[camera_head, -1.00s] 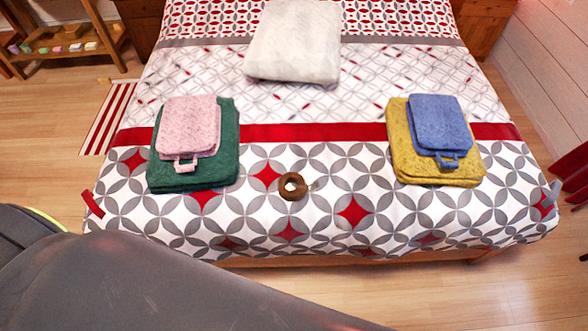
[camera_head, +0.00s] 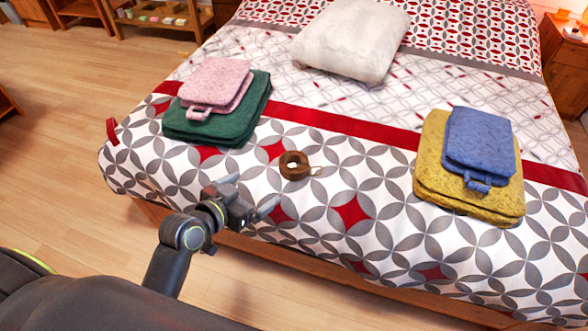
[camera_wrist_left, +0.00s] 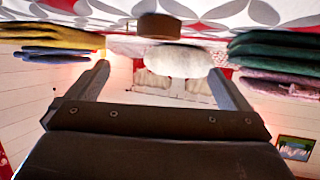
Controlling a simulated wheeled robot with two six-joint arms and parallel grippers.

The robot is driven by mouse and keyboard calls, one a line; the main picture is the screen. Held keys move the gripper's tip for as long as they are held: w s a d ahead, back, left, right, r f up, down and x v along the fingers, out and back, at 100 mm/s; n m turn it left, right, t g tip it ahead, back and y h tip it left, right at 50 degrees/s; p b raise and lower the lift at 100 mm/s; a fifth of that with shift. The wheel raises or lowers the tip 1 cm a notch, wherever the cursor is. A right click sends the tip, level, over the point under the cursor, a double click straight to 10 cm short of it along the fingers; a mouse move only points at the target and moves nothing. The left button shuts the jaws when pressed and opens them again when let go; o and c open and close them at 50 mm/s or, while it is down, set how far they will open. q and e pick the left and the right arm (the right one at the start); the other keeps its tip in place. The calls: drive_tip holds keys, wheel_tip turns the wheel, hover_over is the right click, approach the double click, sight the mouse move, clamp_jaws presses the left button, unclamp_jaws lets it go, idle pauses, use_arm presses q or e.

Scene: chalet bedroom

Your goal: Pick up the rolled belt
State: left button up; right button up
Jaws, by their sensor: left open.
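The rolled belt (camera_head: 294,165) is a small brown coil lying on the patterned bedspread near the foot of the bed, with a light buckle end at its right. It also shows in the left wrist view (camera_wrist_left: 158,26), where the picture is upside down, beyond the fingertips. My left gripper (camera_head: 254,196) is open and empty. In the head view it is nearer than the belt and a little left of it, by the bed's front edge, not touching the belt. My right gripper is in neither view.
Pink towels (camera_head: 213,82) on green towels (camera_head: 240,118) lie left of the belt. Blue towels (camera_head: 480,140) on yellow towels (camera_head: 430,175) lie to its right. A white pillow-like bundle (camera_head: 352,40) lies farther back. The bedspread around the belt is clear.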

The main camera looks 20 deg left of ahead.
sight(287, 169)
use_arm(q)
drive_tip(key=b+x, duration=0.1)
drive_tip(key=x, duration=0.9)
drive_tip(key=shift+w+d, duration=0.2)
drive_tip(key=shift+w, duration=0.2)
drive_tip(key=b+x, duration=0.1)
drive_tip(key=x, duration=0.4)
drive_tip(key=shift+f, duration=0.2)
drive_tip(key=shift+w+d+f, duration=0.15)
drive_tip(key=shift+w+d, duration=0.05)
drive_tip(key=shift+w, duration=0.35)
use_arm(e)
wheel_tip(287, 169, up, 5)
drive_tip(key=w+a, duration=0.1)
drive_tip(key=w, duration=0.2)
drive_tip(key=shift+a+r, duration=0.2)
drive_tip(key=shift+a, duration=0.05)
use_arm(q)
drive_tip(key=shift+c, duration=0.3)
drive_tip(key=c, duration=0.9)
